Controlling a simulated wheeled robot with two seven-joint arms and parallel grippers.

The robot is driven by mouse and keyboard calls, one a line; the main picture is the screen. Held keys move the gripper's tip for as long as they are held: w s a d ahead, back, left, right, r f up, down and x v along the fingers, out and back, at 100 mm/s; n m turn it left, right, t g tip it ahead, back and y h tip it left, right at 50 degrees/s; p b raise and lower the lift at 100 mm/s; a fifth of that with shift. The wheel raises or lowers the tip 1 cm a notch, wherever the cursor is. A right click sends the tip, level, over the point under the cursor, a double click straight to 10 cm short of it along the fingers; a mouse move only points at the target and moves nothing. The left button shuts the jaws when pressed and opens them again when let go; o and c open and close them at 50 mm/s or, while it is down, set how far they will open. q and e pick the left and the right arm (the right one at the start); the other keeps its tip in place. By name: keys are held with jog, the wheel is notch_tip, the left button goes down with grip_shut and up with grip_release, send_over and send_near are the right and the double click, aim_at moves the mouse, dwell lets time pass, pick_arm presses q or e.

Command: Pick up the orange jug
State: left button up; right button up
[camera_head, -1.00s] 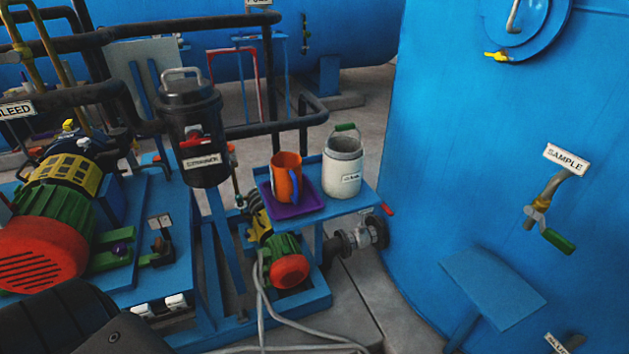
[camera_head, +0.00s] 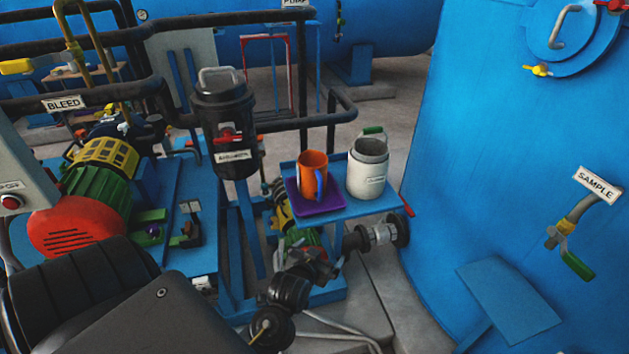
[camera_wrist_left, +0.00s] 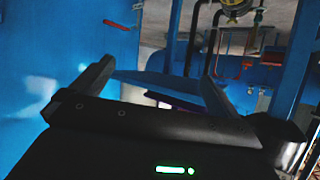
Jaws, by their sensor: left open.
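The orange jug (camera_head: 311,174) stands upright on a purple tray (camera_head: 318,206), its blue handle facing right. The tray lies on a small blue shelf (camera_head: 372,205). The jug cannot be made out in that view. My right gripper is not in view.
A white canister (camera_head: 367,178) with a green handle stands right of the jug. A black filter housing (camera_head: 225,120) rises to the left. A large blue vessel (camera_head: 500,150) with a sample valve (camera_head: 565,245) fills the right. Pipes (camera_head: 375,237) run below the shelf.

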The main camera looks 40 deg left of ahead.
pick_arm(q)
notch_tip(320, 180, up, 9)
jog(key=w+a+n+t+y, duration=0.1)
jog(key=a+n+t+y, duration=0.1)
jog(key=a, duration=0.1)
jog(key=n+y, duration=0.2)
jog(key=y, duration=0.2)
send_near(311, 176)
jog(key=shift+a+f+t, duration=0.3)
jog(key=shift+f+t, duration=0.1)
jog(key=x, duration=0.5)
jog(key=shift+w+a+p, duration=0.1)
jog(key=shift+w+p, duration=0.2)
jog(key=shift+p, duration=0.1)
jog(key=shift+w+a+r, duration=0.2)
jog(key=shift+w, duration=0.1)
jog(key=p+x, duration=0.1)
jog(key=x, duration=0.3)
jog(key=shift+f, duration=0.15)
jog(key=shift+w+a, duration=0.1)
jog(key=shift+w, duration=0.15)
